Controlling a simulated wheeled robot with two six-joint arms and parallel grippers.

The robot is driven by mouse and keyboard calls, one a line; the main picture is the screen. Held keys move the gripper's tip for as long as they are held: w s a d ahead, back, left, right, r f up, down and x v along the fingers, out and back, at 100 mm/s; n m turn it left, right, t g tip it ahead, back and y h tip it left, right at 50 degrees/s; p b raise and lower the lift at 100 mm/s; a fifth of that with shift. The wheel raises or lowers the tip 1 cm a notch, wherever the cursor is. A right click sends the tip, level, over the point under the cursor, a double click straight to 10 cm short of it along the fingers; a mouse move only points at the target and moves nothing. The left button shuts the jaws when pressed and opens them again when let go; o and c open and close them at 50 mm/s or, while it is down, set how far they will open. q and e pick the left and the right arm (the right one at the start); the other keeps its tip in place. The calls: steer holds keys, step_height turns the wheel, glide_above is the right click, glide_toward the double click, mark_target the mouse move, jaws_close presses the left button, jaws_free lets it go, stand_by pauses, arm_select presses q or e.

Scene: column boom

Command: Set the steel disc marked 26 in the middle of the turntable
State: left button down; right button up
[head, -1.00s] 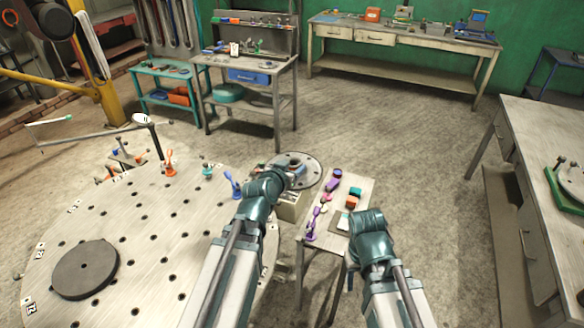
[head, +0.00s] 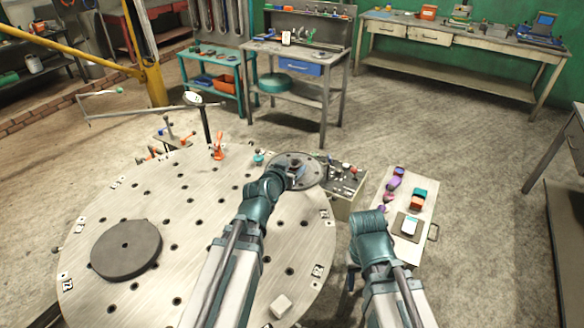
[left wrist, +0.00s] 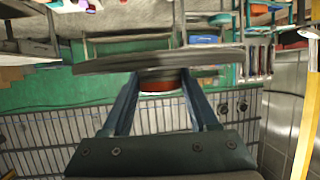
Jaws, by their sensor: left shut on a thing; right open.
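The turntable (head: 195,210) is the big round pale plate with rows of holes, at the lower left of the head view. My left gripper (head: 296,174) is shut on the raised hub of a steel disc (head: 313,172). In the head view this disc overlaps the turntable's far right rim. The left wrist view shows the disc edge-on (left wrist: 110,64), with a reddish-brown hub (left wrist: 158,84) between the two fingers (left wrist: 158,98). I cannot read a number on it. My right arm points forward beside the small side table; its gripper is hidden.
A dark round plate (head: 126,248) lies on the turntable's left part and a pale block (head: 281,306) near its front edge. Clamps, one orange (head: 218,146), stand at the far rim. A grey cabinet (head: 347,206) and a side table (head: 402,250) stand right of it.

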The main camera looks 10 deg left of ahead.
arm_select(q)
step_height(320, 180, down, 9)
steer(key=a+b, duration=0.2)
steer(key=b, duration=0.6)
steer(key=n+y+b, duration=0.6)
steer(key=y+b, duration=0.1)
steer(key=b, duration=1)
glide_above(199, 227)
steer(key=shift+g, duration=0.4)
steer(key=f, duration=1.1)
steer(key=w+f, duration=0.1)
steer(key=f, duration=0.5)
steer(key=shift+d+f, duration=0.1)
steer(key=shift+f, duration=0.2)
steer(key=shift+s+a, duration=0.2)
steer(key=shift+a, duration=0.1)
steer(key=shift+f, duration=0.1)
steer(key=shift+f+b, duration=2.85)
steer(key=shift+b, duration=0.2)
steer(key=shift+s, duration=0.1)
steer(key=shift+s+d+f+b, duration=0.15)
steer(key=shift+d+f+b, duration=0.15)
steer(key=shift+b, duration=0.15)
